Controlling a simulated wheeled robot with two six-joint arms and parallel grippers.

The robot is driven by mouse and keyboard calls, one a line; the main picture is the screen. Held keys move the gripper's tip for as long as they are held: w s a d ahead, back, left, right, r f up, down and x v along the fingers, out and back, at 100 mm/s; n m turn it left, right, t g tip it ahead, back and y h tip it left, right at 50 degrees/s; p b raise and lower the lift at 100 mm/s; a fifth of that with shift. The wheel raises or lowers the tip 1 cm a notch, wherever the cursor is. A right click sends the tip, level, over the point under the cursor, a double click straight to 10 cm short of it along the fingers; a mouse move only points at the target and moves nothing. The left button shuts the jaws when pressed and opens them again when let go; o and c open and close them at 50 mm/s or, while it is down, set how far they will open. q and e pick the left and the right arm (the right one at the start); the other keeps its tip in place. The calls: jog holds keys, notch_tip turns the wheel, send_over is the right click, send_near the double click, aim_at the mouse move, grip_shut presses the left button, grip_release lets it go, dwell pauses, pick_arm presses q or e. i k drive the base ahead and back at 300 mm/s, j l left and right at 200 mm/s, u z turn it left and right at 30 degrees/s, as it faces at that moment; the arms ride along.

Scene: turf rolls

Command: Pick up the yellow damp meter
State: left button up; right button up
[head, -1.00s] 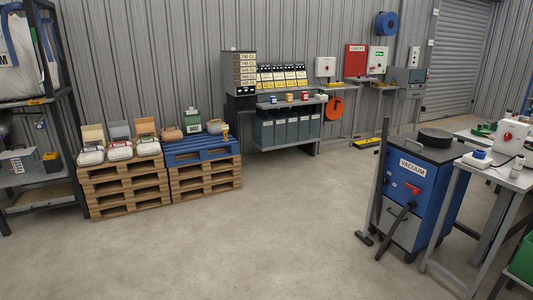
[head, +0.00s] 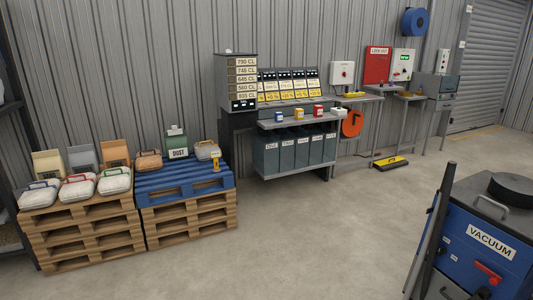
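A small upright yellow device (head: 214,161), which looks like the damp meter, stands near the right front of the blue pallet (head: 170,188). That pallet tops a stack of wooden pallets. Neither of my grippers shows in the head view.
Left of the blue pallet, several pale cases (head: 66,190) sit on another pallet stack (head: 85,232). A shelf unit with grey bins (head: 290,152) stands at the back wall. A blue vacuum cabinet (head: 480,255) is at the lower right. The middle floor is clear.

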aim_at(215, 155)
jog(key=i, duration=2.25)
